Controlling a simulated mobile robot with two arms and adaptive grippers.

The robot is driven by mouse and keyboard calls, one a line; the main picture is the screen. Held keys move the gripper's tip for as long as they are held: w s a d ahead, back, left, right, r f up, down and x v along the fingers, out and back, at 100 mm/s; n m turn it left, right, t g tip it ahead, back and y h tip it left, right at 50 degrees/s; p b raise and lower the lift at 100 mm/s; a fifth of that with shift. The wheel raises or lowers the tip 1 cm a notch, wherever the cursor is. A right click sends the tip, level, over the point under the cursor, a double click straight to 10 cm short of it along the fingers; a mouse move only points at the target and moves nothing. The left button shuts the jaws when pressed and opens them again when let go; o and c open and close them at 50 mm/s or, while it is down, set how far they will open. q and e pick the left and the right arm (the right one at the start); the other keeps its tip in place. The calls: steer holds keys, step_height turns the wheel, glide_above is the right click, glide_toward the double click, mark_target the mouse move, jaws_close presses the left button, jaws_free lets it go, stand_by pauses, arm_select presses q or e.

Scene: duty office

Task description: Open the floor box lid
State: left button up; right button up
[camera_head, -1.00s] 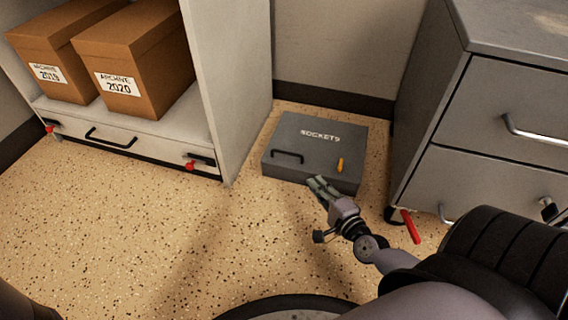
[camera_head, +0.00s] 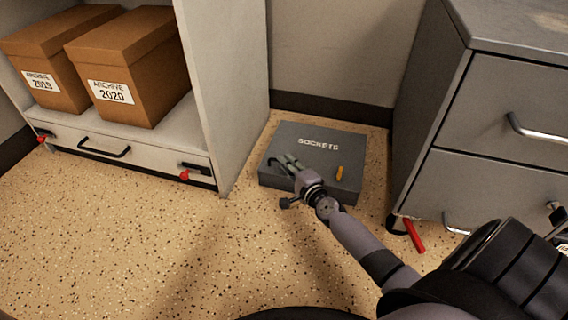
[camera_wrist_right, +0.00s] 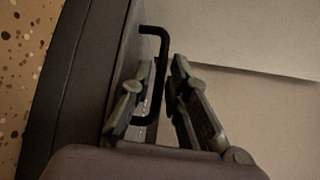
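The grey floor box (camera_head: 325,160), marked SOCKETS, sits on the floor against the back wall with its lid down. Its black bar handle (camera_head: 274,162) is at the left of the lid, partly hidden by my right gripper (camera_head: 291,163). An orange tab (camera_head: 339,173) stands at the lid's front right. In the right wrist view the two fingers (camera_wrist_right: 162,85) are apart, one on each side of the black handle (camera_wrist_right: 158,48). The right finger is very close to the bar; contact cannot be told. My left gripper is out of view.
A shelf unit (camera_head: 222,100) with two archive boxes (camera_head: 130,70) stands left of the floor box. A grey drawer cabinet (camera_head: 470,185) stands close on the right, with a red lever (camera_head: 414,236) at its foot. The speckled floor (camera_head: 120,230) at the left front is clear.

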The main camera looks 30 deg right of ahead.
steer(key=shift+w+f, duration=0.2)
steer(key=shift+w, duration=0.85)
steer(key=shift+c, duration=0.5)
jaws_close()
